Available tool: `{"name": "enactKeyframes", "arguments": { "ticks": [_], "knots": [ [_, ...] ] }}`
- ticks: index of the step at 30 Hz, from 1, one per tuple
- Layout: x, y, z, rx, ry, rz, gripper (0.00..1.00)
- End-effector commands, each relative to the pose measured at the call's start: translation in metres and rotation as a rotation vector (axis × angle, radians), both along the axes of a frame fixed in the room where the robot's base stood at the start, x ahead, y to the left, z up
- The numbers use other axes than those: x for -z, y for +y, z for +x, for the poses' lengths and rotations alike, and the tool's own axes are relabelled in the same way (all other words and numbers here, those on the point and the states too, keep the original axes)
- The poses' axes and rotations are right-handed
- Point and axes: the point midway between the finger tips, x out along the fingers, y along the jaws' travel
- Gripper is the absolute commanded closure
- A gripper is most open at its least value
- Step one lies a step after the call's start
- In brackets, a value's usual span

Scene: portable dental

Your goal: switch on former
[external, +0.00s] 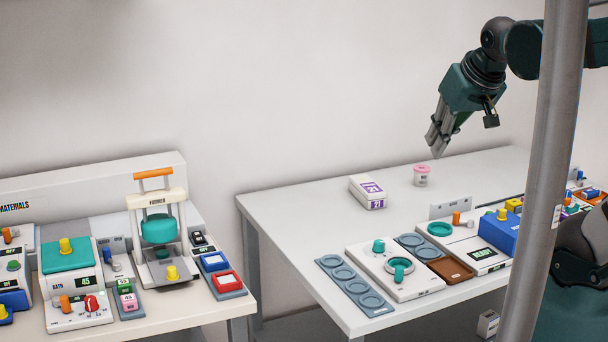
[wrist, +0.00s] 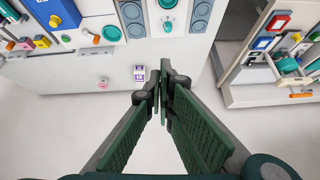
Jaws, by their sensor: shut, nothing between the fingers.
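The former (external: 158,222) stands on the left table in the external view, a white press-like device labelled FORMER. It has an orange bar across its top, a teal round head and a yellow knob (external: 171,273) low on its front. In the wrist view its teal head and orange bar (wrist: 301,95) show at the right edge. My gripper (external: 437,142) is shut and empty, raised above the right table and far from the former. Its fingertips (wrist: 160,78) meet near the middle of the wrist view.
A white box with purple markings (external: 368,191) and a pink-lidded jar (external: 421,175) stand on the right table (external: 290,215). A gap of floor separates the tables. Left of the former stands a white device with a teal top (external: 68,256); red and blue trays (external: 226,281) lie to its right.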

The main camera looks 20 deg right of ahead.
Motion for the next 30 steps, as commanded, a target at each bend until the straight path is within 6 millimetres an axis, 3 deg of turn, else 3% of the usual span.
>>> {"name": "enactKeyframes", "arguments": {
  "ticks": [15, 30],
  "knots": [
    [-0.026, 0.033, 0.055, 0.152, 0.063, 0.127, 1.00],
    [-0.038, 0.073, 0.110, 0.313, 0.126, 0.235, 1.00]
  ]
}}
